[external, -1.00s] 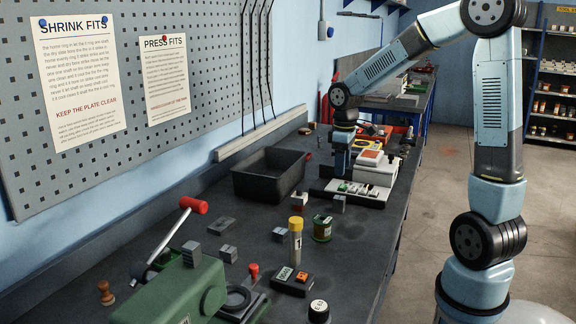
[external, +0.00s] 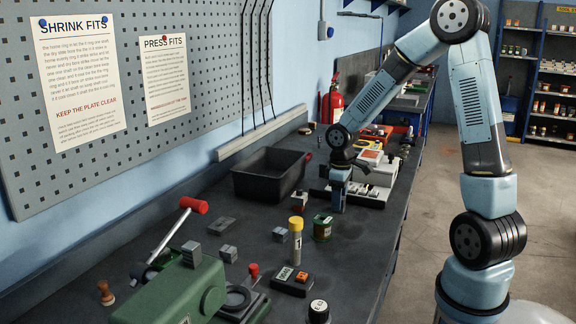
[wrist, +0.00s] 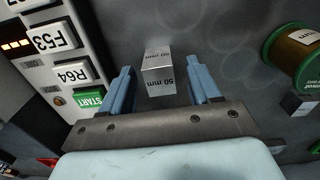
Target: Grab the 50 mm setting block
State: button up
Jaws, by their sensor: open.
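The 50 mm setting block (wrist: 158,78) is a small grey metal block with "50 mm" printed on its faces. In the wrist view it stands between the two blue fingers of my gripper (wrist: 160,66), with a visible gap on each side. My gripper is open and not touching it. In the external view my gripper (external: 338,196) is low over the bench, just in front of the white instrument. The block cannot be made out there, as my gripper covers that spot.
A white instrument (wrist: 62,40) with labelled keys stands to the left in the wrist view, and a copper wire spool (wrist: 296,54) to the right. A black bin (external: 268,178) and a yellow-capped tube (external: 296,243) stand on the bench. Other grey blocks (external: 279,234) lie nearer the front.

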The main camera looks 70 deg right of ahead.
jog(key=shift+f, duration=0.25)
jog(key=shift+c, duration=0.3)
grip_shut()
